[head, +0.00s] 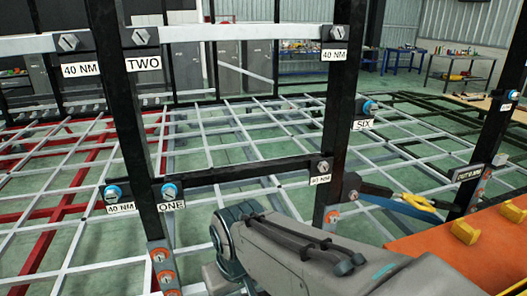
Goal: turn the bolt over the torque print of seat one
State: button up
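The ONE print (173,206) hangs on the near dark post at lower left, below a bolt with a blue ring (170,191). Just left of it, a 40 NM print (120,208) sits under another blue-ringed bolt (113,193). Both bolts are in plain sight. My grey arm (300,245) reaches in from the lower right, and its visible end is right of and below these bolts, apart from them in the picture. My gripper is not seen.
A TWO print (143,64) and a 40 NM print (80,70) sit under plain bolts above. Another 40 NM print (320,180) is on the middle post, a SIX print (363,124) behind. Dark posts and bars stand close to my arm. An orange surface (440,245) is at right.

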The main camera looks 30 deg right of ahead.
aim_at(323, 167)
jog(key=z, duration=1)
jog(key=k, duration=1.05)
jog(key=z, duration=1)
jog(key=i, duration=0.5)
jog(key=z, duration=0.05)
